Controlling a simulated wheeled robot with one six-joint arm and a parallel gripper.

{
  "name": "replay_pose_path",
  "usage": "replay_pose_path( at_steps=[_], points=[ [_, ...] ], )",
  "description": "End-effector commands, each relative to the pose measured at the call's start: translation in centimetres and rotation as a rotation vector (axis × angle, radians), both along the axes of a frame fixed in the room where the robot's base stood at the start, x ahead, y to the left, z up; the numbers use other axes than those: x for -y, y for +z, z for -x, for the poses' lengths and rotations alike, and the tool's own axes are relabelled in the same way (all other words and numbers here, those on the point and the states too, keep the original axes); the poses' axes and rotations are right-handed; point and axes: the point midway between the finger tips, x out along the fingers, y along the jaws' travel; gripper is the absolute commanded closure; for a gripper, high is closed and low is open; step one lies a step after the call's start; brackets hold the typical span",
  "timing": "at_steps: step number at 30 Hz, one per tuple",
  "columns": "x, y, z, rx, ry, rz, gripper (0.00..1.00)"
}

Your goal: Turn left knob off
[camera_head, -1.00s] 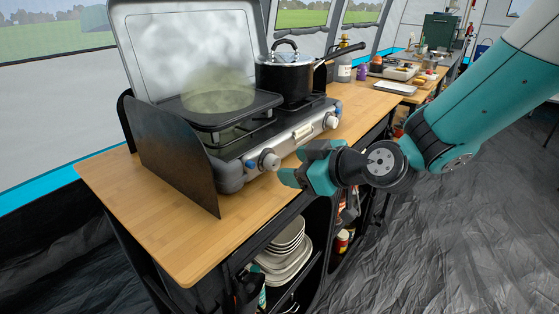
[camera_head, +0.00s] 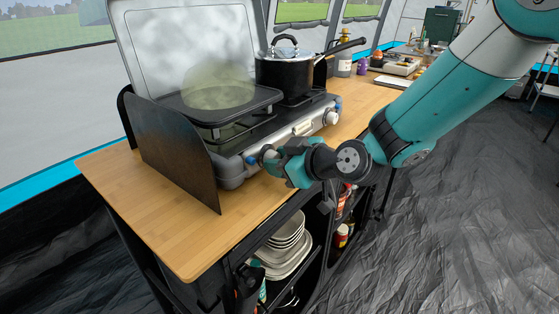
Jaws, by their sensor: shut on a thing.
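The camping stove (camera_head: 229,173) stands on the wooden counter with its lid raised. Its left knob (camera_head: 265,154) is on the front panel, mostly hidden by my gripper (camera_head: 272,162). My gripper reaches it from the right and is shut on the knob. The right knob (camera_head: 332,117) is on the same panel, farther back and clear of my gripper. A flat griddle pan (camera_head: 222,106) with a pale haze above it sits over the left burner. The angle of the left knob cannot be read.
A black pot (camera_head: 286,73) with a long handle sits on the right burner. A dark wind shield (camera_head: 177,152) stands at the stove's left end. The wooden counter (camera_head: 160,220) is bare in front. Plates (camera_head: 287,248) are stacked on a shelf below.

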Motion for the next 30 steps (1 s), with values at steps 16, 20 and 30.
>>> replay_pose_path(
  at_steps=[16,20,30],
  points=[
    [-0.02,-0.1,0.1,-0.017,0.002,-0.01,0.88],
    [-0.01,-0.13,0.09,-0.03,0.002,-0.019,0.88],
    [0.02,-0.33,0.02,-0.158,0.003,-0.12,0.88]
  ],
)
